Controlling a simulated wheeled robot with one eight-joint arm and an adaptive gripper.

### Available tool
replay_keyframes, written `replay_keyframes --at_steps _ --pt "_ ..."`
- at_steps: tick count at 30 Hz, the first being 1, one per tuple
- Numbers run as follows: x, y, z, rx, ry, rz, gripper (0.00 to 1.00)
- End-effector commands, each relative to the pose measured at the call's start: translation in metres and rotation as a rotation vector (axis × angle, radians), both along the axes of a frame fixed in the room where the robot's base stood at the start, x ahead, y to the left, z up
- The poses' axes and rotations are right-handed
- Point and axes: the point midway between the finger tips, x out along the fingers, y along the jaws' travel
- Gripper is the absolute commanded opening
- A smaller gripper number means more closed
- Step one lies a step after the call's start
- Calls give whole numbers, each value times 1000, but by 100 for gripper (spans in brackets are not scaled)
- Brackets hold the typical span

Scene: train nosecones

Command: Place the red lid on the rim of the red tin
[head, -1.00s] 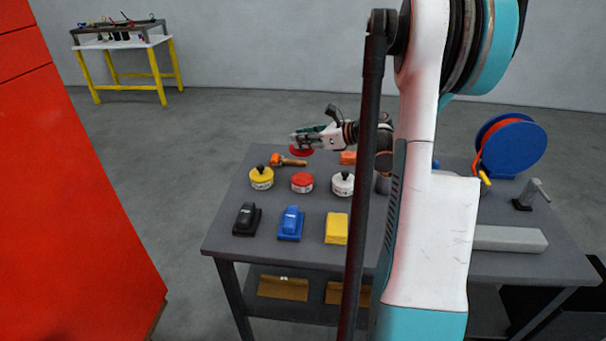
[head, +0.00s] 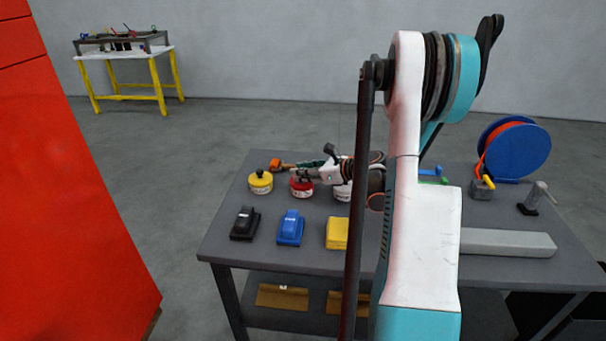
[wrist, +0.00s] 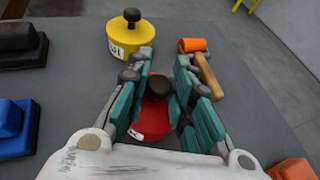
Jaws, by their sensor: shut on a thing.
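The red tin (head: 302,191) stands on the grey table in the head view, between a yellow tin and a white tin. My gripper (head: 299,174) is directly at the top of the red tin. In the wrist view my gripper (wrist: 160,92) is shut on the dark knob of the red lid (wrist: 151,122). The lid appears to be on or just above the tin's rim; the gripper hides part of it, so I cannot tell whether it touches all round.
A yellow tin (head: 260,183) with a black knob stands to the left, a white tin (head: 342,192) to the right. Black (head: 244,223), blue (head: 290,228) and yellow (head: 337,233) blocks lie in front. An orange-headed mallet (wrist: 205,68) lies behind.

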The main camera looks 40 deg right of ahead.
Motion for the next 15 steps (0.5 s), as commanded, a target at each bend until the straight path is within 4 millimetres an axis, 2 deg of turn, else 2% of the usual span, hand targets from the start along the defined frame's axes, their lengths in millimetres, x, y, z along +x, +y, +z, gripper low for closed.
replay_keyframes --at_steps 5,6,9,15 --pt "0 0 -3 0 0 0 0" --pt "0 0 -4 0 0 0 23" --pt "0 0 -3 0 0 0 41" --pt "0 0 -2 0 0 0 41"
